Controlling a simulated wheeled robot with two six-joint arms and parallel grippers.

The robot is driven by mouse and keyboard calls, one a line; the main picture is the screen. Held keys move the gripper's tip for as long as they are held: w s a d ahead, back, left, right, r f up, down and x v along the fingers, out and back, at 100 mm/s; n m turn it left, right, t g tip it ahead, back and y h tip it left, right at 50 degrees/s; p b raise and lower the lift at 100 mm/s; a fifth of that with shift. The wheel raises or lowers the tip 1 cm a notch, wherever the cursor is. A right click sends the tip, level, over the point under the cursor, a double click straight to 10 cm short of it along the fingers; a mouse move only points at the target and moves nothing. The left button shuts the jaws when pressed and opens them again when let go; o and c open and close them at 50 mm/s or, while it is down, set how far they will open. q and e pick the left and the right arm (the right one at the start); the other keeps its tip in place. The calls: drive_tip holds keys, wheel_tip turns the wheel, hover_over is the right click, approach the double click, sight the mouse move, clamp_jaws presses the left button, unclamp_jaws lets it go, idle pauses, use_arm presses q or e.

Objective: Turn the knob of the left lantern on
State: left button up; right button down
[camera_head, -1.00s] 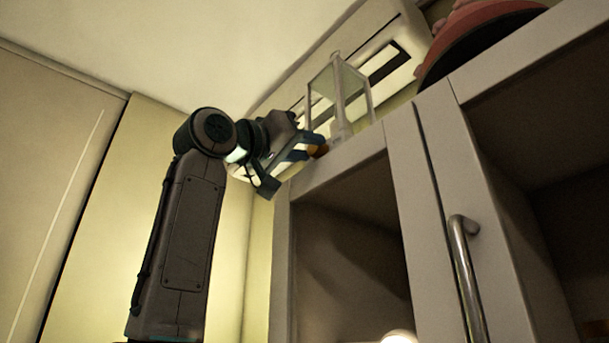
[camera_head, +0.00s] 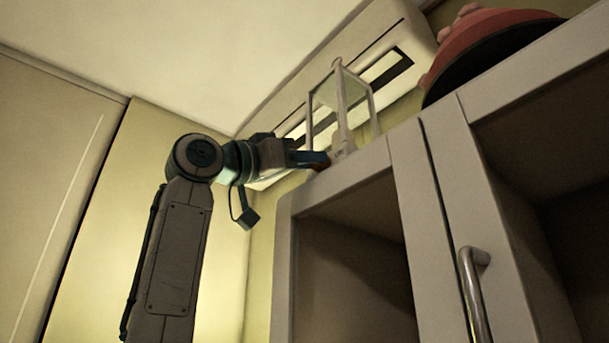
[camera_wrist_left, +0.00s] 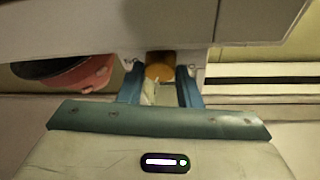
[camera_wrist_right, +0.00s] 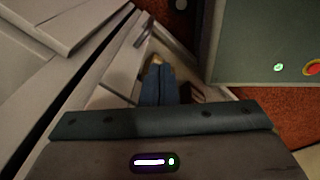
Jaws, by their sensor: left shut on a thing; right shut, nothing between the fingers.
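The lantern (camera_head: 342,112), with a pale frame and clear panes, stands upright on top of the white cabinet near its left end. Its orange-brown knob (camera_wrist_left: 160,66) shows between the two blue fingers of my left gripper (camera_wrist_left: 160,74) in the left wrist view. My left gripper (camera_head: 326,160) reaches in from the left at the lantern's base in the head view and is shut on the knob, which it mostly hides there. My right gripper (camera_wrist_right: 157,66) is shut and empty in the right wrist view, away from the lantern.
The white cabinet (camera_head: 345,172) has open compartments and a metal handle (camera_head: 470,280). A red, dark-bottomed round object (camera_head: 490,38) sits on its top to the right. A long white slotted unit (camera_head: 415,38) is behind the lantern. Open room lies left of the cabinet.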

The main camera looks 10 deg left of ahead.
use_arm(q)
drive_tip(key=shift+r+m+g+p, duration=0.1)
drive_tip(key=shift+m+g+p, duration=0.65)
drive_tip(key=shift+m, duration=0.65)
drive_tip(key=o, duration=1)
drive_tip(key=shift+w, duration=0.15)
drive_tip(key=b+v, duration=0.2)
drive_tip(key=v, duration=0.1)
drive_tip(key=b+v, duration=0.2)
drive_tip(key=v, duration=0.2)
drive_tip(key=b+v, duration=0.2)
drive_tip(key=v, duration=0.2)
drive_tip(key=shift+w+f, duration=0.1)
drive_tip(key=shift+f, duration=0.15)
drive_tip(key=shift+d, duration=0.15)
